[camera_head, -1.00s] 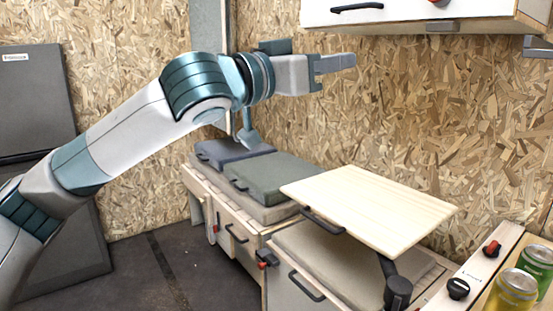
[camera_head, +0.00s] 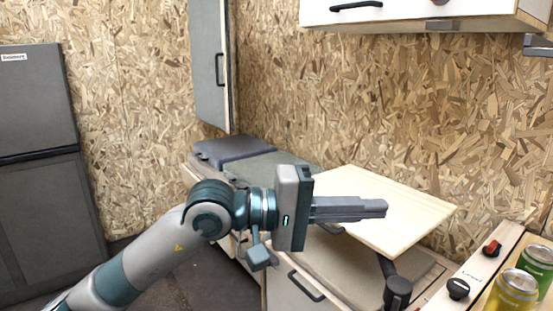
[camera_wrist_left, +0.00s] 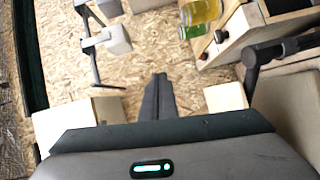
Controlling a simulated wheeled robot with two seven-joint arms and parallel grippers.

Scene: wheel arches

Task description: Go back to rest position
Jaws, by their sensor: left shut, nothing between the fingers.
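My left gripper (camera_head: 376,208) is shut and empty. In the head view it points right, in front of the light wooden tabletop (camera_head: 405,215), and hides part of its left side. In the left wrist view the shut fingers of my left gripper (camera_wrist_left: 158,97) point away from the camera. My right gripper is not clearly in view.
Cushioned benches (camera_head: 235,149) line the wall behind my left arm. A dark grey fridge (camera_head: 35,130) stands at the left. A white overhead cabinet (camera_head: 410,12) hangs top right.

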